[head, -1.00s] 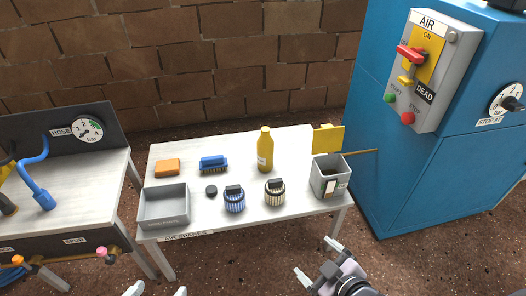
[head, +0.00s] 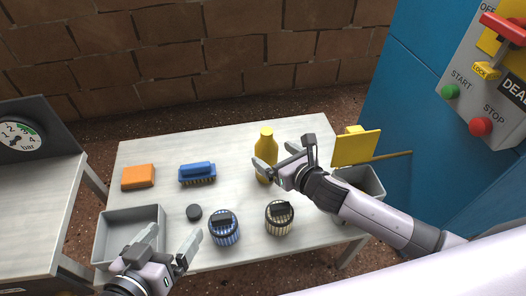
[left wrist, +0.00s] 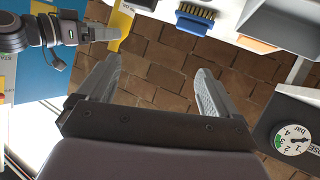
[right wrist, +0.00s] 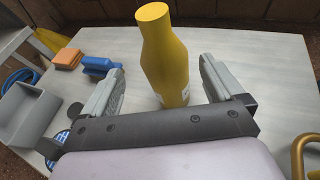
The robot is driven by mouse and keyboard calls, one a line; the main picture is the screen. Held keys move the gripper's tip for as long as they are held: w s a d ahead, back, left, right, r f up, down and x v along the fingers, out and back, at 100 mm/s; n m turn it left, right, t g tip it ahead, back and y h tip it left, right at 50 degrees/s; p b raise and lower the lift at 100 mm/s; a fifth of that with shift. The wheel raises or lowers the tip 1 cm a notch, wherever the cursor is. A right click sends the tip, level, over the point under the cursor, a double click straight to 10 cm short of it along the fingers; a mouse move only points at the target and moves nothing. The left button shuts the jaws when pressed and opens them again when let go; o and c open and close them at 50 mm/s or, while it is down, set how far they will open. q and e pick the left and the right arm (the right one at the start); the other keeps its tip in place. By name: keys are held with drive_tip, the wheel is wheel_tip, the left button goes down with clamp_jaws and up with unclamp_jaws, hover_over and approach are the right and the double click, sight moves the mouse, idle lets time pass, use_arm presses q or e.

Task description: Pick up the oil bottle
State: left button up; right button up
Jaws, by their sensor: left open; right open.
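The yellow oil bottle (head: 266,147) stands upright on the white table, toward its back middle. My right gripper (head: 276,168) is open at the bottle, its fingers partly in front of the bottle's lower part in the head view. In the right wrist view the bottle (right wrist: 164,55) stands between and just beyond the two open fingers (right wrist: 158,85), with a gap on either side. Part of its pale label shows near the bottom. My left gripper (head: 168,245) is open and empty over the table's front left, by the grey tray. In the left wrist view its fingers (left wrist: 153,90) hold nothing.
On the white table (head: 135,195) are an orange block (head: 138,177), a blue brush (head: 197,173), a black puck (head: 194,212), a blue striped jar (head: 224,230), a cream striped jar (head: 279,218) and a grey tray (head: 128,222). A grey bin (head: 366,180) stands right, under my right arm.

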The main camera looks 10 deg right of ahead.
drive_tip(key=shift+w+a+f+n+b, duration=0.2)
drive_tip(key=shift+w+f+n+b, duration=0.15)
drive_tip(key=shift+w, duration=0.3)
drive_tip(key=b+x, duration=0.3)
drive_tip(key=x, duration=0.2)
drive_tip(key=shift+d+f, duration=0.1)
drive_tip(key=shift+d, duration=0.1)
drive_tip(key=shift+w+a, duration=0.2)
drive_tip(key=shift+w, duration=0.2)
use_arm(q)
drive_tip(key=shift+w+d+f+h, duration=0.2)
drive_tip(key=shift+d+h, duration=0.2)
drive_tip(key=shift+d, duration=0.2)
drive_tip(key=shift+w+d+f+h, duration=0.1)
drive_tip(key=shift+d+f+h, duration=0.05)
drive_tip(key=shift+d+h, duration=0.35)
use_arm(e)
drive_tip(key=c, duration=0.9)
